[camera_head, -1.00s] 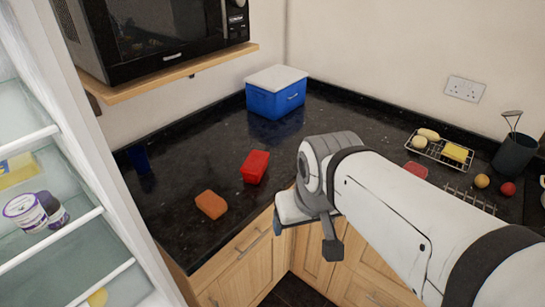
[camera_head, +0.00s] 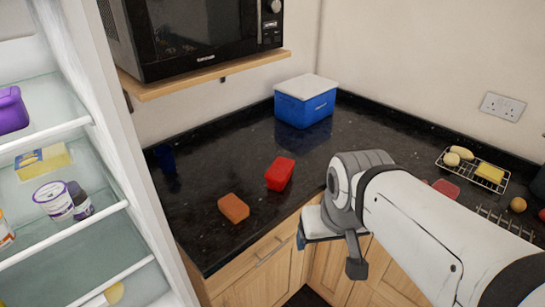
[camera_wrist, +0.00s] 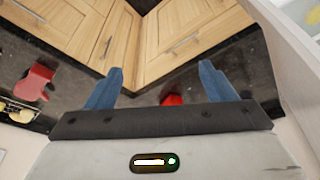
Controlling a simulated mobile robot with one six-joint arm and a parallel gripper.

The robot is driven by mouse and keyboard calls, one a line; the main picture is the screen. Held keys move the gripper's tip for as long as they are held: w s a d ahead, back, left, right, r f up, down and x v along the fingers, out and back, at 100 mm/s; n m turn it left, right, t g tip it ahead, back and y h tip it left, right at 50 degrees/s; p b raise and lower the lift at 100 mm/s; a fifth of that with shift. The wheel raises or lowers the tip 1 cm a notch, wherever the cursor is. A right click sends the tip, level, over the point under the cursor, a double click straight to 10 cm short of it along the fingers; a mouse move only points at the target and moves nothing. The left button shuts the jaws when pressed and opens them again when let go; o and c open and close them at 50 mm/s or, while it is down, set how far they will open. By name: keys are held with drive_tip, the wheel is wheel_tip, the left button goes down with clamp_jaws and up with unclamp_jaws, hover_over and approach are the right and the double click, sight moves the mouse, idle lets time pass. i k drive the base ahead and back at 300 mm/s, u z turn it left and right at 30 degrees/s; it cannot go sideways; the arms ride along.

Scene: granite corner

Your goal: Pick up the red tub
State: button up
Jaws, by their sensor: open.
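The red tub (camera_head: 280,173) stands on the black counter in the head view, near the front edge and left of my arm. In the wrist view a small part of a red thing, likely the tub (camera_wrist: 172,99), shows beyond my gripper (camera_wrist: 160,70), between its two blue fingers. The fingers are spread apart with nothing held. In the head view my gripper is mostly hidden by my wrist, to the right of the tub and apart from it.
An orange-brown sponge-like block (camera_head: 233,208) lies left of the tub. A blue box with white lid (camera_head: 305,107) stands behind. The microwave shelf (camera_head: 205,76) overhangs the back left. Open fridge shelves (camera_head: 60,235) fill the left. A wire rack (camera_head: 475,172) holds food at right.

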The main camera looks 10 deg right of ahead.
sight(271, 185)
drive_tip(key=z, duration=1.95)
drive_tip(key=k, duration=0.7)
drive_tip(key=u, duration=0.85)
drive_tip(key=i, duration=1)
drive_tip(key=u, duration=0.05)
